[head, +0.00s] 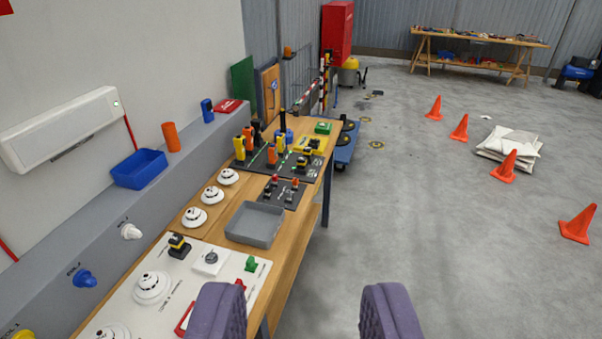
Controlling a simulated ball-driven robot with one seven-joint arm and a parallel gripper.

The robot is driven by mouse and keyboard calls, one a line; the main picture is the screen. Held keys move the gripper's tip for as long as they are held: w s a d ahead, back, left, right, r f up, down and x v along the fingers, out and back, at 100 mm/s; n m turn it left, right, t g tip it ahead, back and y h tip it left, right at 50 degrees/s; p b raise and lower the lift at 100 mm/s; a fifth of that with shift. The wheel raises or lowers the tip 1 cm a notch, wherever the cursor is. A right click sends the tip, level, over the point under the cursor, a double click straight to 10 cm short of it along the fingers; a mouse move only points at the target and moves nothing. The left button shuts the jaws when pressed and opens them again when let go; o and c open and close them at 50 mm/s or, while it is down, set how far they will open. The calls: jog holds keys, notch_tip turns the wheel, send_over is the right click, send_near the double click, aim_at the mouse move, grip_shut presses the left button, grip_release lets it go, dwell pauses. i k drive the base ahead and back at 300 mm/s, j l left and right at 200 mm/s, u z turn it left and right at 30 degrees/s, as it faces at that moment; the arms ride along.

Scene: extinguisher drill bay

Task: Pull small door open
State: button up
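My gripper (303,295) shows as two purple ridged fingers at the bottom edge, wide apart, with nothing between them. The left finger overlaps the front edge of the workbench; the right one is over bare floor. No small door can be made out for certain. A wooden panel (267,92) with a blue round sign stands beyond the bench's far end, and a tall red cabinet (337,32) stands further back by the wall. Whether either has the small door, I cannot tell. Both are far from my gripper.
The wooden workbench (281,262) on the left carries a white panel (213,287), a grey tray (256,223) and several devices. Several orange cones (503,166) and stacked sacks (510,144) are at right. A blue trolley (346,153) stands behind the bench. The middle floor is clear.

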aim_at(270, 78)
jog(key=i+l, duration=0.3)
jog(key=i, duration=0.15)
jog(key=i+l+z, duration=0.1)
jog(key=i+l, duration=0.2)
jog(key=i, duration=0.15)
jog(key=i+l, duration=0.3)
jog(key=i, duration=0.15)
jog(key=i+l+z, duration=0.1)
jog(key=i+l, duration=0.2)
jog(key=i, duration=0.15)
jog(key=i+l, duration=0.2)
jog(key=i, duration=0.25)
jog(key=i+j+z, duration=0.15)
jog(key=i, duration=1.05)
jog(key=i+j, duration=0.35)
jog(key=j, duration=0.15)
jog(key=i+j, duration=0.3)
jog(key=j, duration=0.15)
